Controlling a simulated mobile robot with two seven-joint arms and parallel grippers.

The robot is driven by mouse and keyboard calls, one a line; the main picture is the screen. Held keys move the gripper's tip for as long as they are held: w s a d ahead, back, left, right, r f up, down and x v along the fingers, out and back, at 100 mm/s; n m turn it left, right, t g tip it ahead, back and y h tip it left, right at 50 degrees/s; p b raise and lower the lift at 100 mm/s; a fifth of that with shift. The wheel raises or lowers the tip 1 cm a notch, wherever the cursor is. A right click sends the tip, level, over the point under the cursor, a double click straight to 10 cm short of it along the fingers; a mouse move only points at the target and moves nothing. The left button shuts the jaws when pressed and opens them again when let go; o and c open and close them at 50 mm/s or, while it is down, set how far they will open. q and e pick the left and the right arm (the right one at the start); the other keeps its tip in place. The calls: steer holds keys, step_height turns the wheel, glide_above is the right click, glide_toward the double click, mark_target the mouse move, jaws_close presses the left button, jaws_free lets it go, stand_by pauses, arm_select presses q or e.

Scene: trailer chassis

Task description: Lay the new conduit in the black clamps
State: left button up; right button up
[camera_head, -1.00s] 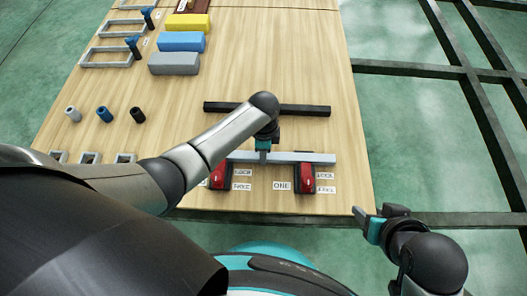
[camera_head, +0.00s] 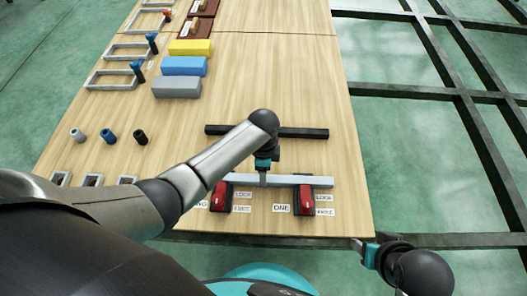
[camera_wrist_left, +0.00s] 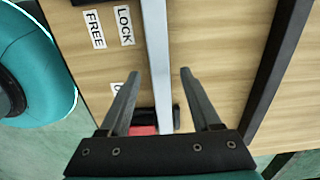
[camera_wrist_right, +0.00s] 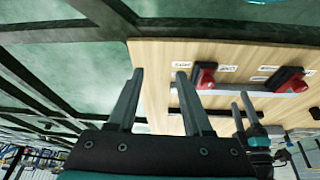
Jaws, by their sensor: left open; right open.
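A light grey bar (camera_head: 290,181) lies along the back of two black clamps with red levers, the left clamp (camera_head: 220,197) and the right clamp (camera_head: 304,200). I cannot tell whether it is seated in them. A black bar (camera_head: 302,133) lies on the board behind, apart and roughly parallel. My left gripper (camera_head: 264,178) is over the grey bar between the clamps. In the left wrist view, its open fingers (camera_wrist_left: 157,75) stand either side of the grey bar (camera_wrist_left: 157,50). My right gripper (camera_head: 362,246) is open and empty beyond the board's front right corner.
FREE and LOCK labels (camera_head: 243,195) sit beside the clamps. Grey, blue and yellow blocks (camera_head: 184,66), grey frames (camera_head: 115,78) and short cylinders (camera_head: 108,135) stand on the left of the board (camera_head: 290,80). Its right middle is clear. Dark floor beams (camera_head: 420,92) run at the right.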

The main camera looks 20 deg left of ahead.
arm_select(q)
steer(key=shift+r+p, duration=2.4)
steer(key=shift+r, duration=2.2)
steer(key=s+f+n, duration=0.2)
steer(key=s, duration=0.1)
steer(key=s+f+n, duration=0.2)
steer(key=s+f+n+t+h, duration=0.1)
steer(key=s+f+n, duration=0.1)
steer(key=s+f, duration=0.1)
steer(key=shift+s+d, duration=0.3)
steer(key=shift+d, duration=0.05)
steer(key=s+a+f+n, duration=0.1)
steer(key=s+n, duration=0.1)
steer(key=s, duration=0.1)
steer(key=s+a+f+n+t, duration=0.1)
steer(key=s+n, duration=0.1)
steer(key=s, duration=0.1)
steer(key=s+a+f+n, duration=0.1)
steer(key=s+a+n, duration=0.1)
steer(key=s, duration=0.1)
steer(key=shift+s+n+t+y, duration=0.3)
steer(key=shift+n+y, duration=0.1)
arm_select(e)
steer(key=s+f+g, duration=0.1)
steer(key=s+f, duration=0.2)
steer(key=f, duration=0.7)
steer(key=shift+s+d+f+g, duration=0.3)
steer(key=shift+s+f+g, duration=0.05)
steer(key=shift+g, duration=0.05)
